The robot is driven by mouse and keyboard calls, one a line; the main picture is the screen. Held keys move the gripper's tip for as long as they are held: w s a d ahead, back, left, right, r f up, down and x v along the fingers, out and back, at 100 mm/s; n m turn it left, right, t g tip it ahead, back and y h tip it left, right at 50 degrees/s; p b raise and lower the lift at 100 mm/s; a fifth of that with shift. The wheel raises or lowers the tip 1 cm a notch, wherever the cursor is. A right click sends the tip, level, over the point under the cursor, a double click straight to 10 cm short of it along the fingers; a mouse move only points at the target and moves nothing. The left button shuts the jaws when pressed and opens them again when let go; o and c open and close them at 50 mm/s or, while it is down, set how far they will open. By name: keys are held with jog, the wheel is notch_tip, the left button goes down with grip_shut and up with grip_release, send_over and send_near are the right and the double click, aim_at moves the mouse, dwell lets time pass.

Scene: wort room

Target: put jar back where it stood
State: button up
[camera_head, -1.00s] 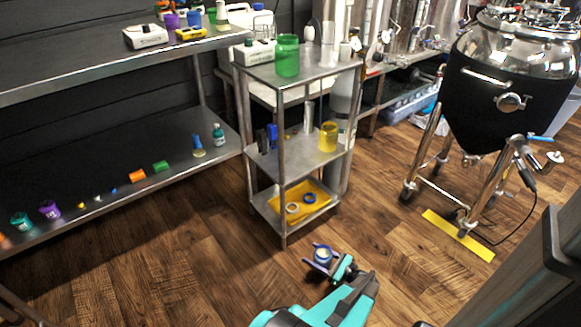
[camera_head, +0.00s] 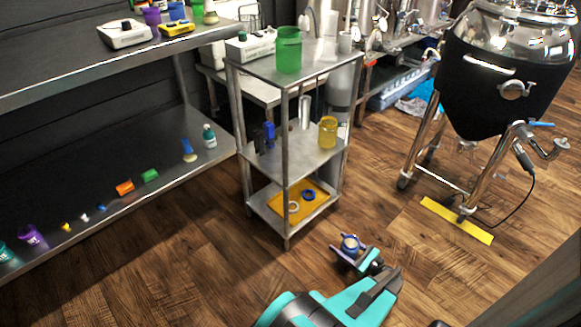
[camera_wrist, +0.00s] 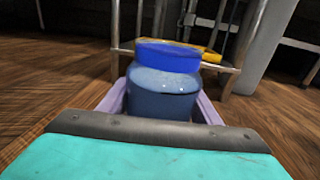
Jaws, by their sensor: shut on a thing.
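The jar hides part of the cart's bottom shelf in the wrist view.
The cart's bottom shelf carries a yellow tray (camera_head: 318,202) with a white ring (camera_head: 293,206) and a blue ring (camera_head: 309,195). A yellow jar (camera_head: 327,132) and a green jar (camera_head: 289,50) stand above. A steel tank (camera_head: 500,90) is at right. Open floor lies left.

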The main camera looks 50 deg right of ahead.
dwell(0.4)
jog(key=shift+w+r, duration=0.1)
jog(key=w+r+n+g+y+p, duration=0.1)
jog(key=w+r, duration=0.4)
jog(key=r, duration=0.9)
jog(key=w+d+r+n+y+p, duration=0.1)
jog(key=w+r+n+y+p, duration=0.1)
jog(key=r, duration=1.2)
jog(key=w+r+n+g+y+p, duration=0.1)
jog(key=w+r+y, duration=0.5)
jog(key=r, duration=0.8)
jog(key=shift+w+d+n+g+y+p, duration=0.35)
jog(key=shift+w+n+p, duration=0.5)
jog(key=shift+n, duration=0.35)
jog(key=shift+w+a, duration=0.1)
jog(key=shift+a, duration=0.05)
jog(key=b+x, duration=0.1)
jog(key=x, duration=0.3)
jog(key=b+x, duration=0.1)
jog(key=x, duration=0.4)
jog(key=f+b+x, duration=0.1)
jog(key=b+x, duration=0.1)
jog(key=x, duration=0.3)
jog(key=shift+a, duration=0.45)
jog(key=shift+a, duration=0.1)
